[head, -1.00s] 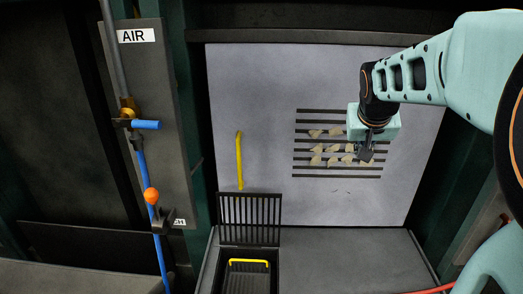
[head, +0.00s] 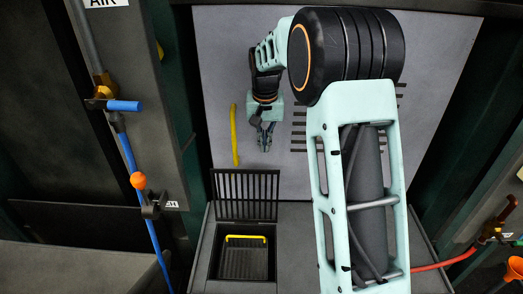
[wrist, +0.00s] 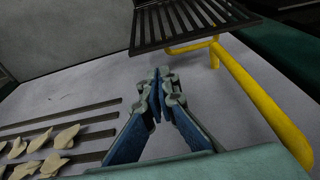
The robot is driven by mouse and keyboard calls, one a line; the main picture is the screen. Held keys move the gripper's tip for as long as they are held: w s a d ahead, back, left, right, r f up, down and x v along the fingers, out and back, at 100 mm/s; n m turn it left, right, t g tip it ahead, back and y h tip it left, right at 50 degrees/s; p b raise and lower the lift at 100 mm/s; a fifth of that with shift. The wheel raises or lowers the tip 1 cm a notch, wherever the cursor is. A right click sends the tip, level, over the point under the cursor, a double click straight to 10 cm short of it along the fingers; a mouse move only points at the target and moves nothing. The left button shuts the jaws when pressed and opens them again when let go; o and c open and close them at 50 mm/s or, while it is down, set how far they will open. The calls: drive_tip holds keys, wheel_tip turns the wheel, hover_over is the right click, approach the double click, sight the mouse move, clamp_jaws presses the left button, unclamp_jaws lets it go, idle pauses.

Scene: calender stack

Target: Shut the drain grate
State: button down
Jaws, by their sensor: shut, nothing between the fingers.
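The drain grate (head: 245,196), a black barred panel, stands raised at the back edge of the drain opening (head: 212,262) in the head view. A yellow handle (head: 245,237) shows across the opening below it. In the wrist view the grate (wrist: 192,22) is at the top, beyond the fingertips. My gripper (head: 265,147) is shut and empty, pointing down above and slightly right of the grate's top edge, apart from it. In the wrist view my gripper (wrist: 158,76) has its fingertips together.
A yellow bar (head: 234,135) is fixed to the grey panel (head: 222,60) left of my gripper; it runs close on the right in the wrist view (wrist: 260,95). Dark slots (wrist: 60,125) with pale flakes (wrist: 62,137) lie at left there. A blue-handled valve (head: 124,105) stands far left.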

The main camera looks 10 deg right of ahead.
drive_tip(key=f, duration=0.3)
drive_tip(key=w+f, duration=0.1)
drive_tip(key=f, duration=0.5)
drive_tip(key=shift+w+d+p, duration=0.2)
drive_tip(key=shift+d+p, duration=0.05)
drive_tip(key=shift+p, duration=0.15)
drive_tip(key=shift+s, duration=0.1)
